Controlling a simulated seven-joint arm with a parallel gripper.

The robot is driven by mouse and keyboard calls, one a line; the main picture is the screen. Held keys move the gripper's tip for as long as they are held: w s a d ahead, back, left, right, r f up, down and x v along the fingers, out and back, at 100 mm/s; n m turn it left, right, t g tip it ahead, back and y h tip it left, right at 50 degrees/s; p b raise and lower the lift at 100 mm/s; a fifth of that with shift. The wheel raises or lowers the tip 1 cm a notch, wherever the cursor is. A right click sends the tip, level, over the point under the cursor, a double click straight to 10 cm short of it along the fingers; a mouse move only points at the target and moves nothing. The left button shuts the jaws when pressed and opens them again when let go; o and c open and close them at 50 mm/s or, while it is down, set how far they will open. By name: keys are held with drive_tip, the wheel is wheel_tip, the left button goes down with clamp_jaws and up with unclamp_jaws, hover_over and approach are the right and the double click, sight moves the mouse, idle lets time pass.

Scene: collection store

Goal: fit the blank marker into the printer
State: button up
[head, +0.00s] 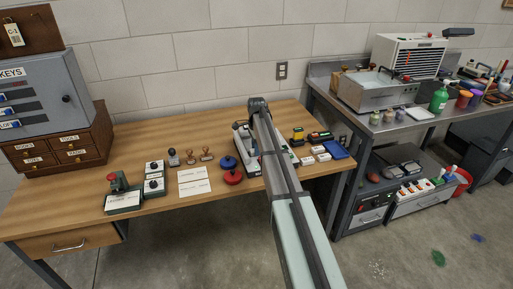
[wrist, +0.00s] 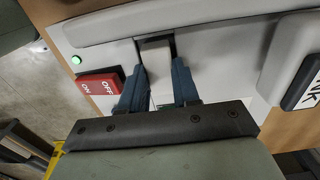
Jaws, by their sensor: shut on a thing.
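The printer is a pale grey machine; its body (wrist: 225,62) fills the wrist view, and part of it shows beside my arm in the head view (head: 240,138). My gripper (wrist: 159,66) has two dark blue fingers, shut on a pale, flat blank marker (wrist: 156,52). The marker's far end is at a dark-edged slot in the printer's face. How deep it sits in the slot, I cannot tell. In the head view my arm hides the gripper, the marker and much of the printer.
A red ON/OFF switch (wrist: 98,84) and a lit green lamp (wrist: 76,60) are left of the fingers. A part lettered INK (wrist: 302,85) is at right. Stamps, a red knob (head: 232,178) and white cards (head: 194,181) lie left of the printer on the wooden table (head: 150,222).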

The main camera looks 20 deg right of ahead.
drive_tip(key=o, duration=1.1)
wheel_tip(320, 180, up, 14)
drive_tip(key=shift+f, duration=0.1)
